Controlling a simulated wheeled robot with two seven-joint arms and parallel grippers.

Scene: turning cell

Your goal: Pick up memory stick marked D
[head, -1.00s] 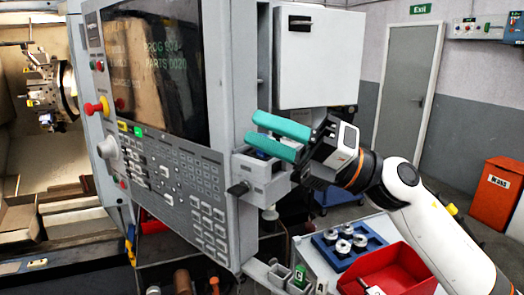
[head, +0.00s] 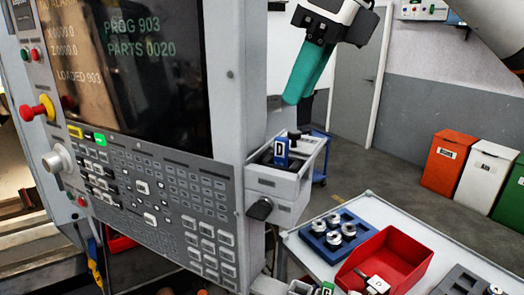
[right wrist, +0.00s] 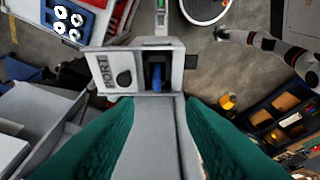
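The blue memory stick marked D (head: 281,150) stands upright in a small grey box (head: 272,183) on the side of the control panel. In the right wrist view the blue stick (right wrist: 157,76) shows in a dark slot of the grey box, whose face (right wrist: 110,72) reads PORT. My right gripper (head: 292,101) points down above the box, apart from the stick. In the right wrist view its teal fingers (right wrist: 160,105) are wide apart, with nothing held between them. My left gripper is not in view.
The control panel (head: 150,190) stands close on the left. A light table (head: 390,205) at lower right bears a blue tray (head: 316,240) of metal parts and a red bin (head: 400,250). A green stick marked G (head: 327,289) is low down. Coloured waste bins (head: 444,160) stand behind.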

